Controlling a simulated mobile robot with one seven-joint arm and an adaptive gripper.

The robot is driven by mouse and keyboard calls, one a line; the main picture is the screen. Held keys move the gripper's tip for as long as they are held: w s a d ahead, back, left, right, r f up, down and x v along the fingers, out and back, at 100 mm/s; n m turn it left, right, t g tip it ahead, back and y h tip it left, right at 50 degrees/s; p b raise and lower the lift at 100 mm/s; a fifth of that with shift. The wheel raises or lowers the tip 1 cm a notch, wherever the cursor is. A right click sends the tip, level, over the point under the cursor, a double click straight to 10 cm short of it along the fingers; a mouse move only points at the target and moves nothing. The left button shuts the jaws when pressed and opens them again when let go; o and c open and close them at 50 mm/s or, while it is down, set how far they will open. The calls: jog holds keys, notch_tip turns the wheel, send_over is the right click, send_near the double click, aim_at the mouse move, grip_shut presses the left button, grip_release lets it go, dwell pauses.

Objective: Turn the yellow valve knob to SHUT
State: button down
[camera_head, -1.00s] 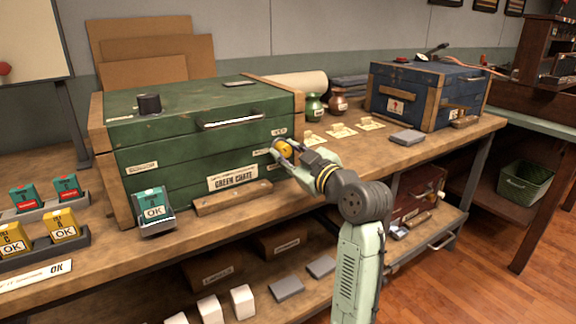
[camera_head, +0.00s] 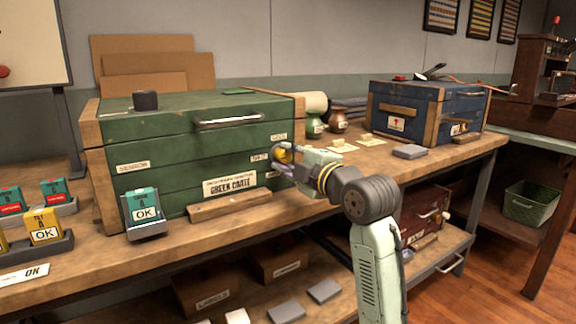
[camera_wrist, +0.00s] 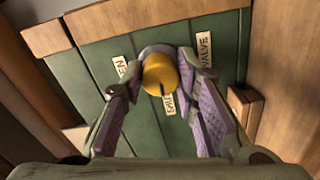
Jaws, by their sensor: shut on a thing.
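The yellow valve knob (camera_wrist: 160,76) sits on the front face of the green crate (camera_head: 150,150), near its right end. In the wrist view my gripper (camera_wrist: 168,85) is shut on the knob, with a purple-padded finger on either side. A dark mark on the knob points towards a label (camera_wrist: 168,104) below it, which is partly hidden. Another label ending in "EN" (camera_wrist: 120,68) lies left of the knob, and a "VALVE" label (camera_wrist: 203,48) lies to its right. In the head view the knob (camera_head: 284,155) is small and partly covered by my gripper (camera_head: 283,162).
A wooden block (camera_head: 230,207) lies in front of the green crate. A teal OK card in a stand (camera_head: 143,208) is at its left front. Two small vases (camera_head: 314,125) and a blue crate (camera_head: 400,110) stand to the right. Shelves with boxes lie below the table.

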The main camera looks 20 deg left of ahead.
jog(key=shift+n, duration=0.5)
jog(key=c, duration=1.2)
grip_release()
jog(key=shift+c, duration=0.2)
jog(key=v, duration=1.2)
jog(key=shift+s+d, duration=0.1)
